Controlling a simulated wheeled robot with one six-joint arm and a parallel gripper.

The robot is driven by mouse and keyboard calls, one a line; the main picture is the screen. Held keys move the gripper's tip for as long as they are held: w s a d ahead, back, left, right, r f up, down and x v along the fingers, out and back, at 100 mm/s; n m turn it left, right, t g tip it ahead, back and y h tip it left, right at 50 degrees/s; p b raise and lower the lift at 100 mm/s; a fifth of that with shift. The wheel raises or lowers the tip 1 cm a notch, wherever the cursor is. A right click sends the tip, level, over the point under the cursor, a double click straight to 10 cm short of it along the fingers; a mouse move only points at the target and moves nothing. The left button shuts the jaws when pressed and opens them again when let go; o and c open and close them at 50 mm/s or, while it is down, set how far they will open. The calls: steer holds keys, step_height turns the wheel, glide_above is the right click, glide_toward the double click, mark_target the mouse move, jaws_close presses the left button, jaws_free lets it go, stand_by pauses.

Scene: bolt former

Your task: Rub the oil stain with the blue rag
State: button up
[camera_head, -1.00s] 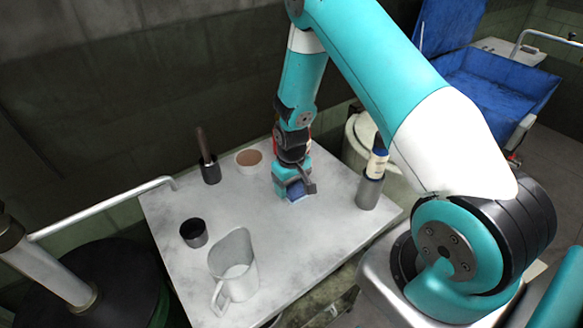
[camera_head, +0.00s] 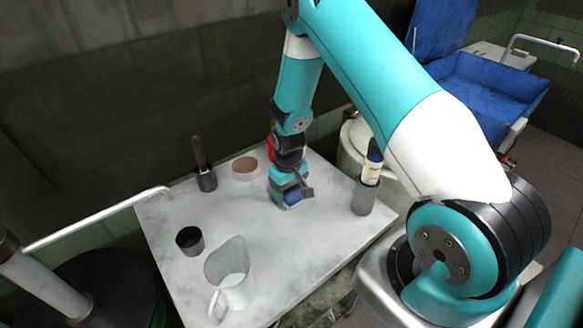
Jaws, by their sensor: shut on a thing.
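My gripper (camera_head: 287,198) points down at the grey-white tabletop (camera_head: 300,240), right of its middle. It is shut on the blue rag (camera_head: 293,197), a small bit of which shows between the jaws, low at the table surface. I cannot tell for certain whether the rag touches the top. No distinct oil stain can be made out; the gripper and rag may cover it. The tabletop shows only faint grey mottling.
A white jug (camera_head: 230,275) and a dark cup (camera_head: 190,241) stand at the front left. A dark holder with a brown handle (camera_head: 205,178) and a bowl of brown stuff (camera_head: 245,167) stand behind. A metal holder with a bottle (camera_head: 366,190) stands right of my gripper. A pipe (camera_head: 95,217) reaches the left edge.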

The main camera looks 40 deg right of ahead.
step_height(320, 180, up, 2)
steer(key=shift+a+r, duration=0.1)
steer(key=shift+r+p, duration=2.2)
steer(key=shift+r, duration=0.4)
